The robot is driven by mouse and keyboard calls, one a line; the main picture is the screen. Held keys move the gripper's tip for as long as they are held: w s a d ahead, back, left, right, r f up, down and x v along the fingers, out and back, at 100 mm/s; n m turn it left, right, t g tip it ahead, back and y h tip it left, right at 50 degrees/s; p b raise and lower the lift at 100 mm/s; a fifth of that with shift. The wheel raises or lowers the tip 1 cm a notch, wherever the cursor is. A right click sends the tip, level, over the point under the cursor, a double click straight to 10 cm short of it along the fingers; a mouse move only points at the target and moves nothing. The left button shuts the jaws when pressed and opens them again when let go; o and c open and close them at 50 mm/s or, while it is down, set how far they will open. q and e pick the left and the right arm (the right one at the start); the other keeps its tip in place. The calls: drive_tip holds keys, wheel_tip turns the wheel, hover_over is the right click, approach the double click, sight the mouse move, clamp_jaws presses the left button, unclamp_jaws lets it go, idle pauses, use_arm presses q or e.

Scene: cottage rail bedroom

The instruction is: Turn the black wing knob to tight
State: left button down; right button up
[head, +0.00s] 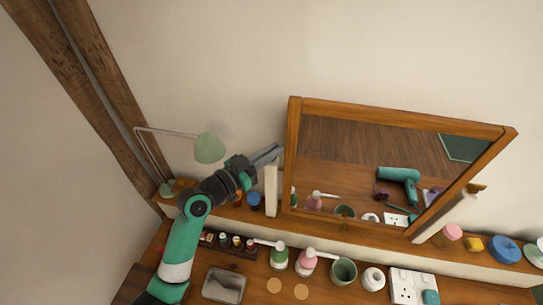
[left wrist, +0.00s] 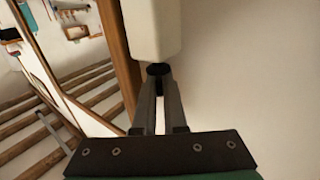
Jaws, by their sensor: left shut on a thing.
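The black wing knob (left wrist: 158,69) shows in the left wrist view, at the edge of a cream post (left wrist: 150,28) beside the mirror frame. My left gripper (left wrist: 160,86) is shut on the knob, with a finger on either side of it. In the head view my left gripper (head: 277,152) reaches to the left side of the tilted mirror (head: 390,165), just above the cream post. The knob cannot be made out there. Its tight mark cannot be seen. My right gripper is not in view.
A green desk lamp (head: 208,148) stands left of the mirror, near my left arm. Pump bottles (head: 278,257), a green cup (head: 343,271), a metal tray (head: 224,285) and a white socket block (head: 408,287) stand along the wooden top. The wall above the mirror is clear.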

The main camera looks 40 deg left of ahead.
use_arm(q)
drive_tip(key=shift+a+f+m+h+b, duration=0.15)
drive_tip(key=shift+f+m+h+b, duration=0.15)
drive_tip(key=shift+m+h+b, duration=0.25)
drive_tip(key=shift+r+h+p, duration=0.2)
drive_tip(key=shift+h+p, duration=0.2)
drive_tip(key=shift+h, duration=0.15)
drive_tip(key=shift+m+g+h, duration=0.3)
drive_tip(key=shift+m+h, duration=0.25)
drive_tip(key=shift+h, duration=0.05)
drive_tip(key=c, duration=1.3)
unclamp_jaws()
drive_tip(key=shift+r, duration=0.1)
drive_tip(key=shift+o, duration=0.2)
drive_tip(key=shift+d, duration=0.2)
